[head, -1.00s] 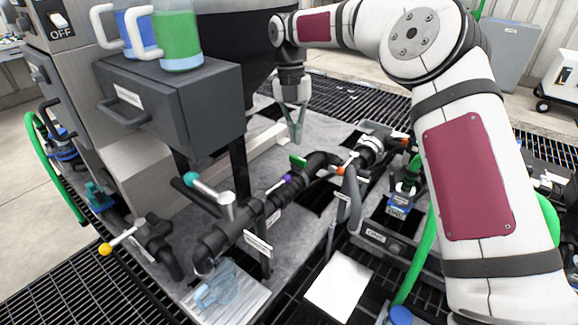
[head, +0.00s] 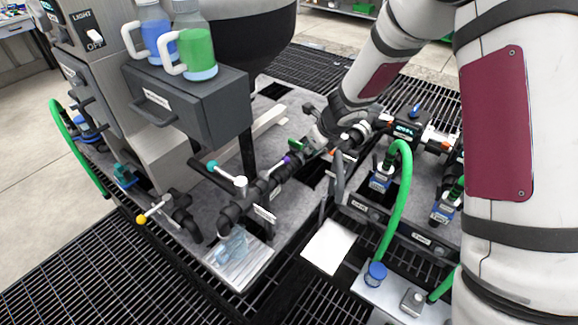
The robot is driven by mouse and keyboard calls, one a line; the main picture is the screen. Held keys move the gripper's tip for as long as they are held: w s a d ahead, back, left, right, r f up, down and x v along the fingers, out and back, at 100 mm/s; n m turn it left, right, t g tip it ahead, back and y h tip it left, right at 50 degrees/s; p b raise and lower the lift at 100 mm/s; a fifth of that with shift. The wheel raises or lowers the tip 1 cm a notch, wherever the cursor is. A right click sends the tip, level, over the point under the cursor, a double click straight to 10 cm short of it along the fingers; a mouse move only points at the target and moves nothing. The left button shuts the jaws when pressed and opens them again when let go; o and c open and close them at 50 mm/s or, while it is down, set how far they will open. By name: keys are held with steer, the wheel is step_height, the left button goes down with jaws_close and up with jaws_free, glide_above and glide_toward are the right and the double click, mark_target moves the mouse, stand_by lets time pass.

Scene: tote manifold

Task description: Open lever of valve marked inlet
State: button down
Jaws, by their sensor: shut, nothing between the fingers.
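A black pipe run (head: 258,190) carries several valves with coloured lever tips; their tags are too small to read, so I cannot tell which is marked inlet. A lever with a teal collar (head: 213,166) and a silver head (head: 240,182) lies over the pipe. A lever with a yellow ball (head: 141,219) sticks out at the left. A green handle (head: 298,146) sits on the far part of the run, beyond a purple band (head: 288,160). My gripper (head: 312,147) is low beside the green handle, shut and empty, its fingers mostly hidden; contact cannot be told.
A grey drawer box (head: 190,108) with a blue and a green jug stands left of the pipe. Orange-tipped fittings, green hoses (head: 397,205) and blue-capped parts crowd the right. A white sheet (head: 327,247) and a clear blue item (head: 232,247) lie in front.

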mark_target(275, 168)
steer(key=s+n+g+y, duration=0.1)
steer(key=s+g, duration=0.1)
steer(key=s, duration=0.4)
steer(key=w+a+f+b, duration=0.2)
steer(key=w+a+f, duration=0.3)
steer(key=f, duration=0.3)
steer(key=shift+w+a+f, duration=0.25)
steer(key=shift+w+a, duration=0.05)
steer(key=shift+a, duration=0.45)
stand_by(0.3)
